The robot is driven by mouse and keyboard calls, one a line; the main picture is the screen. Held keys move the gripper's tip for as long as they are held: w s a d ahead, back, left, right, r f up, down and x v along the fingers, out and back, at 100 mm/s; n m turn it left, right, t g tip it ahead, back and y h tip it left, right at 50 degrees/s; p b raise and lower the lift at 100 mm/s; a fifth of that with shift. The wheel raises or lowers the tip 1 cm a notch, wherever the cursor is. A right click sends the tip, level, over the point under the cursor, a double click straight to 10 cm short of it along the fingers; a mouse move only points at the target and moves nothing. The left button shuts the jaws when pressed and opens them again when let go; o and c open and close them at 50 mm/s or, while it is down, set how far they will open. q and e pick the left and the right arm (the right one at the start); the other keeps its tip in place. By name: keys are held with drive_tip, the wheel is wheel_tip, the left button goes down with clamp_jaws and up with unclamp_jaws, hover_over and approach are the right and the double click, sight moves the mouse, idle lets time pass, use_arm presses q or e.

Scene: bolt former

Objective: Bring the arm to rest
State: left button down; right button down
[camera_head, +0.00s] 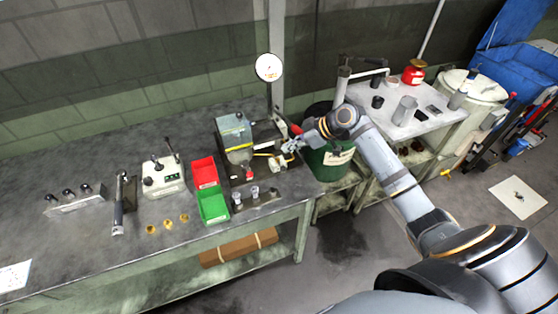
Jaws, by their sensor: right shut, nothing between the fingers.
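My right arm comes in from the lower right and reaches up and left over the gap between the bench and the side table. My right gripper (292,145) is shut and empty, at the right side of the bolt former (236,138) on the bench. It overlaps the machine's right part in the picture; I cannot tell whether it touches. The machine has a clear guard in front and a round white dial gauge (269,67) on a post behind it. My left gripper is not in view.
The bench (85,235) holds a red bin (204,172), a green bin (213,206), a control box (163,176) and several brass pieces (168,225). A dark green drum (327,165) stands under my wrist. A side table (430,121) with loose parts lies right.

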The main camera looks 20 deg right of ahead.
drive_tip(key=shift+d+r, duration=0.1)
drive_tip(key=shift+r, duration=0.5)
drive_tip(key=shift+s, duration=0.1)
